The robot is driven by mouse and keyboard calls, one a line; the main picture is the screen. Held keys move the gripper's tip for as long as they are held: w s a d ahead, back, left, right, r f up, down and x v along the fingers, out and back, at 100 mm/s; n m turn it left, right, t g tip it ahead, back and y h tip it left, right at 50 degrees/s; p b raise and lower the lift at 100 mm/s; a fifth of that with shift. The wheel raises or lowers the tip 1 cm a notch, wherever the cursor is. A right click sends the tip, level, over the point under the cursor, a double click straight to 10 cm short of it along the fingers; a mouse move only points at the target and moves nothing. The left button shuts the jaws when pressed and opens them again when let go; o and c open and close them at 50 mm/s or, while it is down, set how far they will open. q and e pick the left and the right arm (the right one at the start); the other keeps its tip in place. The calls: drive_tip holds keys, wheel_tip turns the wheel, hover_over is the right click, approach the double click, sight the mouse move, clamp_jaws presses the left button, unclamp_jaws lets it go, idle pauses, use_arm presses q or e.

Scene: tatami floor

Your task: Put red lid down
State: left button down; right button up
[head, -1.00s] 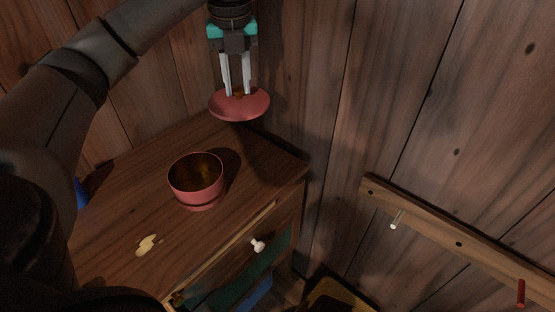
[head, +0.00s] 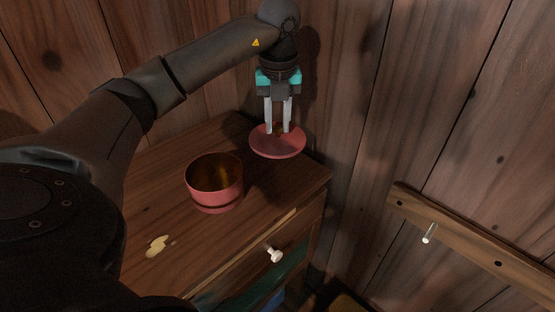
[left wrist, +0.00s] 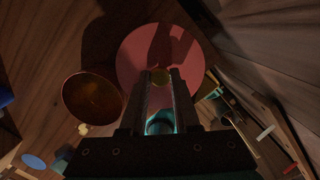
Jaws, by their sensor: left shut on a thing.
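The red lid (head: 262,146) is a shallow round disc above the back right part of the wooden cabinet top. My left gripper (head: 278,130) points down and is shut on the small knob at the lid's centre. In the left wrist view the lid (left wrist: 135,62) spreads out beyond the fingers (left wrist: 160,78). I cannot tell for sure whether its underside touches the wood. The red bowl (head: 216,190), dark gold inside, stands open and upright to the lid's left; it also shows in the left wrist view (left wrist: 92,99). My right gripper is not in view.
A drawer with a white knob (head: 274,255) is on the front. Plank walls stand close behind and right; a peg rail (head: 470,238) is on the right wall.

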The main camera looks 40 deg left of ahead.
sight(277, 128)
use_arm(q)
wheel_tip(277, 128, down, 4)
drive_tip(key=shift+f+b, duration=0.2)
drive_tip(key=shift+b, duration=0.45)
drive_tip(key=shift+f+b, duration=0.65)
drive_tip(key=shift+f, duration=1.8)
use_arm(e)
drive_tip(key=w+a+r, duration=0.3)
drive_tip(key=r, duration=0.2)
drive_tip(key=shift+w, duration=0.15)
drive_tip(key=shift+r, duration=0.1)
use_arm(q)
drive_tip(key=shift+f, duration=0.2)
drive_tip(key=c, duration=0.6)
unclamp_jaws()
drive_tip(key=shift+c, duration=0.2)
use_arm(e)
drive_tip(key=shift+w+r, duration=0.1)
use_arm(q)
drive_tip(key=shift+r, duration=0.15)
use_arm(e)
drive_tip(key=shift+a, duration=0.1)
